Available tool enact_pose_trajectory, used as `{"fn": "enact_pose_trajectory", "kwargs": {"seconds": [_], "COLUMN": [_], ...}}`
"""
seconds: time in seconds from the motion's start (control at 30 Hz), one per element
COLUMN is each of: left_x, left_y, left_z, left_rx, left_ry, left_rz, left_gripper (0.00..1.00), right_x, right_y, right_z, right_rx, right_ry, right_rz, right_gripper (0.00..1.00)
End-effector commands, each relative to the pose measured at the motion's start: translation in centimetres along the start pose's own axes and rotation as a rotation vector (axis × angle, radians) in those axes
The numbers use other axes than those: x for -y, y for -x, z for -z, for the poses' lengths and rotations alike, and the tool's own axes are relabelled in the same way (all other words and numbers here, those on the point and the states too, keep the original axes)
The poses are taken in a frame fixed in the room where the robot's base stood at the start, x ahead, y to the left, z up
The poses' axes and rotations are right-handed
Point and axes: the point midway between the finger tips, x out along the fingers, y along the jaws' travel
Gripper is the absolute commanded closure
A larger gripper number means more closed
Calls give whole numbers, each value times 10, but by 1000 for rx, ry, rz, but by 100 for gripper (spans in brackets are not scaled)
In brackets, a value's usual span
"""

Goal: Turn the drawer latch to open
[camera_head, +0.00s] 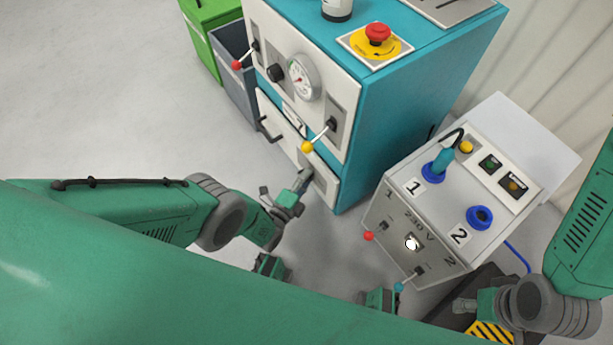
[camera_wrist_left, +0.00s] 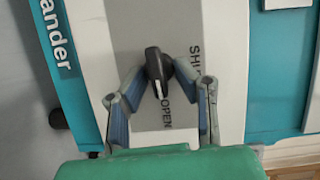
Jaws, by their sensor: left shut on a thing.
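The drawer latch (camera_wrist_left: 157,72) is a dark knob with a pale bar on a grey plate, with the word OPEN and a partly hidden word printed beside it. In the left wrist view the bar stands nearly upright, slightly tilted. My left gripper (camera_wrist_left: 157,70) has its two fingertips closed on the knob from both sides. In the head view my left gripper (camera_head: 301,180) reaches the lower drawer's (camera_head: 290,135) front at its right end, where the fingers hide the latch. The drawer looks closed. My right gripper (camera_head: 464,306) is low at the right, away from the cabinet; its fingers are unclear.
The teal cabinet (camera_head: 400,110) carries a gauge (camera_head: 302,76), a yellow-tipped lever (camera_head: 307,146), a red-tipped lever (camera_head: 237,65) and an emergency button (camera_head: 377,35). A grey socket box (camera_head: 440,220) stands to its right.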

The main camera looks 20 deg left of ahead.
Motion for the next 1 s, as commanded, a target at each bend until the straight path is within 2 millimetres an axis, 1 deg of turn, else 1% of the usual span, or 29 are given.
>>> {"fn": "enact_pose_trajectory", "kwargs": {"seconds": [0.03,0.3,0.73,0.77,0.8,1.0], "left_x": [-5,-6,-7,-7,-7,-5], "left_y": [4,4,4,5,5,3], "left_z": [2,2,2,2,2,1], "left_rx": [-2,-3,-4,-4,-4,-3], "left_ry": [-14,-66,-73,-73,-73,-73], "left_rz": [-6,14,14,14,14,19], "left_gripper": [100,100,100,71,69,69], "right_x": [0,0,0,0,0,0], "right_y": [0,0,0,0,0,0], "right_z": [0,0,0,0,0,0], "right_rx": [0,0,0,0,0,0], "right_ry": [0,0,0,0,0,0], "right_rz": [0,0,0,0,0,0], "right_gripper": [60,60,60,60,60,60]}}
